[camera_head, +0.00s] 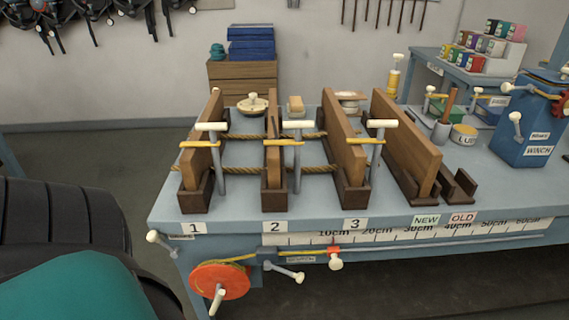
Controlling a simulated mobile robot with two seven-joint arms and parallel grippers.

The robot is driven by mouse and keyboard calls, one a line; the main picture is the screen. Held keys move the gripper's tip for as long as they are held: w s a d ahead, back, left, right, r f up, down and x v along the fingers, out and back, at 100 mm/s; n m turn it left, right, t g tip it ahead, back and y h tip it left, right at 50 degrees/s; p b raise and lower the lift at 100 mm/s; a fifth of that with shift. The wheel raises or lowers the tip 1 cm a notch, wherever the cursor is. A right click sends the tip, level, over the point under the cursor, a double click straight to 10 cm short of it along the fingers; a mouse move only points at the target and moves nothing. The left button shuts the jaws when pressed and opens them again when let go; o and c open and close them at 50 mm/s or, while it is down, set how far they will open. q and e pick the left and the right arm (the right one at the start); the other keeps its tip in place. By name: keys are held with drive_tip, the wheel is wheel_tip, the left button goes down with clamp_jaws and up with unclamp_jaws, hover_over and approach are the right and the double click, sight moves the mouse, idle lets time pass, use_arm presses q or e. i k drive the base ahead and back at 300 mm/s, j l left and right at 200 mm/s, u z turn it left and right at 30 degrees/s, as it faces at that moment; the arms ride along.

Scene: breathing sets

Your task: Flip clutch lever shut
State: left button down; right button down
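I cannot tell for certain which lever is the clutch lever. A metal lever with a pale knob (285,272) sticks out from the bench front, right of an orange wheel (220,280) with its own pale handle. Another pale-knobbed lever (160,242) is at the bench's front left corner. A pale-knobbed lever (517,123) is also on the blue winch box (530,130) at the right. Neither of my grippers is in view.
The blue-grey bench (235,215) carries upright wooden boards (405,145) in dark holders, with rope and T-handled clamps (212,150) between them. A ruler strip (400,233) runs along its front edge. A dark ribbed object with a teal surface (75,290) fills the lower left.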

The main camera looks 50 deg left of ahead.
sight(268, 266)
drive_tip(key=i+l+u, duration=0.15)
drive_tip(key=u, duration=0.3)
drive_tip(key=i+l+u, duration=0.1)
drive_tip(key=u, duration=0.35)
drive_tip(key=l+u, duration=0.45)
drive_tip(key=i+l+u, duration=0.1)
drive_tip(key=u, duration=0.35)
drive_tip(key=l+u, duration=0.3)
drive_tip(key=u, duration=0.15)
